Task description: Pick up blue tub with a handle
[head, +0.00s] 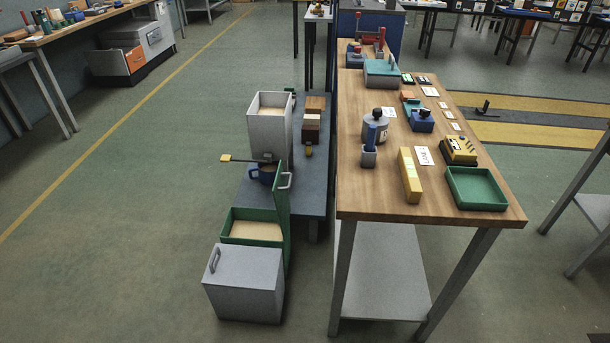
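A small blue tub with a loop handle on its left side (264,176) sits low on the dark grey platform (310,200), left of the wooden table. A tall light-grey bin (268,128) stands just behind it and a raised green lid (282,195) just to its right. A dark stick with a yellow end (225,158) reaches left from above the tub; I cannot tell whether they touch. Part of the tub is hidden. Neither of my grippers is in view.
A green box (240,214) and a grey box with a handle (243,285) stand in front of the tub. The wooden table (380,205) to the right holds a green tray (476,205), a yellow block (409,175) and several tools. The floor at left is clear.

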